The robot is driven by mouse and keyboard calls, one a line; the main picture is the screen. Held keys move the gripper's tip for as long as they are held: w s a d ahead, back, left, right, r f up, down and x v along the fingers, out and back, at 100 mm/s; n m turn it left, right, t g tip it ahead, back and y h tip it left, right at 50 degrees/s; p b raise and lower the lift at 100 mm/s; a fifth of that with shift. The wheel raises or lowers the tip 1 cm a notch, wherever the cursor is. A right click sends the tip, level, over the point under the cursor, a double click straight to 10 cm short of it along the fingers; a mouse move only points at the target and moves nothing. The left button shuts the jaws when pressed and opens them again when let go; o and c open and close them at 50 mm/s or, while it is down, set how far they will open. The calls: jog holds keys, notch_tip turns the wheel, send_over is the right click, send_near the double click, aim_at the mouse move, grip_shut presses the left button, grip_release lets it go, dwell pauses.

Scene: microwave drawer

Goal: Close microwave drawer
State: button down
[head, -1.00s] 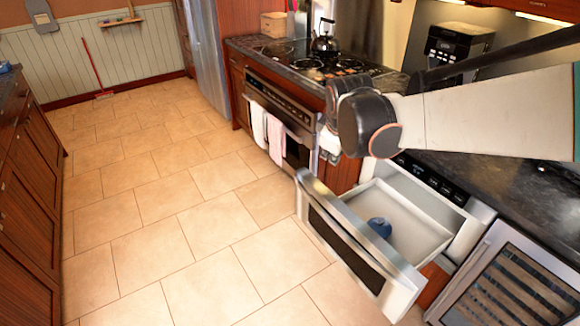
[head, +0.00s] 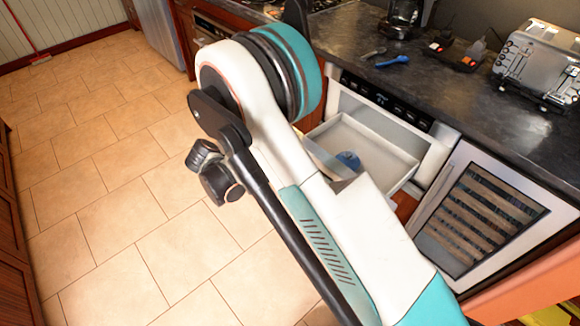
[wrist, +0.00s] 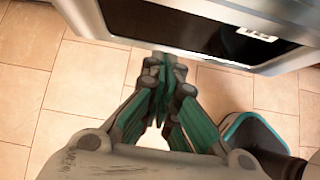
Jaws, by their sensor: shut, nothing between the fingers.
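The microwave drawer (head: 400,160) is pulled out from its housing under the counter, with its grey tray showing in the head view. My arm covers the drawer's front panel in the head view. In the wrist view, the silver-framed dark drawer front (wrist: 190,22) crosses the top. My gripper (wrist: 165,70) is shut and empty, with its fingertips close to the front's lower edge in the picture. I cannot tell whether they touch it. The head view does not clearly show my gripper.
A wine cooler (head: 485,215) stands right of the drawer. The counter (head: 440,85) above holds a toaster (head: 540,62) and a coffee maker (head: 402,18). The tiled floor (head: 110,220) left of the drawer is clear.

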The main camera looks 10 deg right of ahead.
jog(key=w+d+r+b+x, duration=0.1)
jog(key=b+x, duration=0.4)
jog(key=x, duration=0.8)
jog(key=shift+d+r, duration=0.25)
jog(key=shift+r, duration=0.1)
jog(key=w+d, duration=1.1)
jog(key=d, duration=0.4)
jog(key=w+d, duration=1.1)
jog(key=d, duration=0.4)
jog(key=shift+d, duration=0.3)
jog(key=shift+w+r, duration=0.1)
